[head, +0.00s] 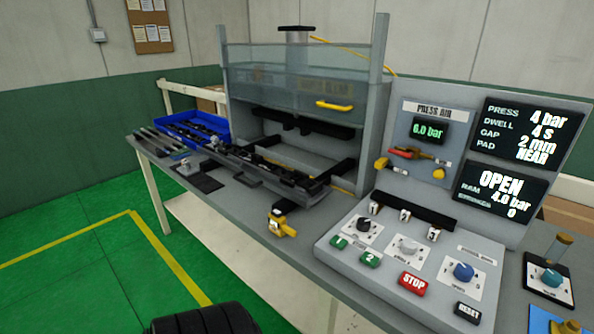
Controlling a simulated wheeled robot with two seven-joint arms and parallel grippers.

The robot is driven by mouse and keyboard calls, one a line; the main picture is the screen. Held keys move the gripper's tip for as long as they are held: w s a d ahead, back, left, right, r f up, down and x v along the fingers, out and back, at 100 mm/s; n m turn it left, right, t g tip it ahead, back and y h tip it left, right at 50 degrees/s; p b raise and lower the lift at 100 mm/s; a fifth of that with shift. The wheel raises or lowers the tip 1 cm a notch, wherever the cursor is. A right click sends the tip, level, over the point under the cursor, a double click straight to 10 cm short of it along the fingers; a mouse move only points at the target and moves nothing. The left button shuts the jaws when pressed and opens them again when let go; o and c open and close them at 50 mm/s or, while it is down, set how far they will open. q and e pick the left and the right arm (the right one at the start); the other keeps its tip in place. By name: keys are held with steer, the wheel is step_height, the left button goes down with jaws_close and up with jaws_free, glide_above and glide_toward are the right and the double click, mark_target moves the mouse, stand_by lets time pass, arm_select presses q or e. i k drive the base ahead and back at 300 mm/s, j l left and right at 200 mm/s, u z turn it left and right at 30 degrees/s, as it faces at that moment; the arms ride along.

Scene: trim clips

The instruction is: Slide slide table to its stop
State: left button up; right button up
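What looks like the slide table (268,172) is a long dark fixture with a trim part lying along it. It sits at the front of the press (305,110), low on the bench and partly forward of the press opening. A dark bar (335,173) runs from its right end back toward the press. How far it is from its stop cannot be told. The press has a clear guard with a yellow handle (335,106), and the guard appears raised above the opening. Neither of my grippers shows in the head view.
A control panel (410,262) with buttons and knobs stands at the right, below displays reading "OPEN" (500,183). A blue bin (190,128) of dark parts is at the left. A yellow device (281,222) sits at the bench's front edge. Green floor is open at the left.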

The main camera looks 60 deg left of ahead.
mark_target(283, 187)
steer(key=u, duration=2.35)
